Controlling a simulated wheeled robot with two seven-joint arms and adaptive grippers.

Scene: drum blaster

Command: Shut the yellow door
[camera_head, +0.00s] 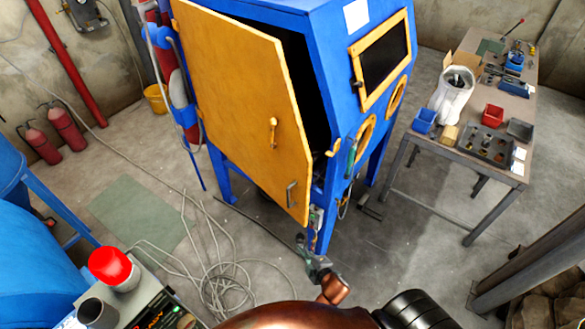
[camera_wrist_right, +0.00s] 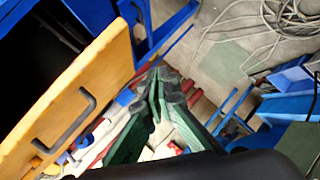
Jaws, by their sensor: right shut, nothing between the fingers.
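The yellow door (camera_head: 240,100) of the blue blasting cabinet (camera_head: 325,60) stands open, with a dark gap between its free right edge and the cabinet. It carries a grey bar handle (camera_head: 291,196) near its lower right corner and a yellow latch (camera_head: 273,133) above. My right gripper (camera_head: 304,246) is shut and empty, just below the door's lower right corner in the head view. In the right wrist view, the door (camera_wrist_right: 85,90) and its handle (camera_wrist_right: 72,122) are at left, and my shut green fingers (camera_wrist_right: 160,80) are to their right, apart from the handle. My left gripper is out of view.
A workbench (camera_head: 460,150) with trays and tools stands at right. Coiled cables (camera_head: 225,290) lie on the floor. A blue drum (camera_head: 40,270) and a red-capped container (camera_head: 110,268) are at lower left. A blue-and-red cylinder (camera_head: 178,90) stands beside the door's left edge.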

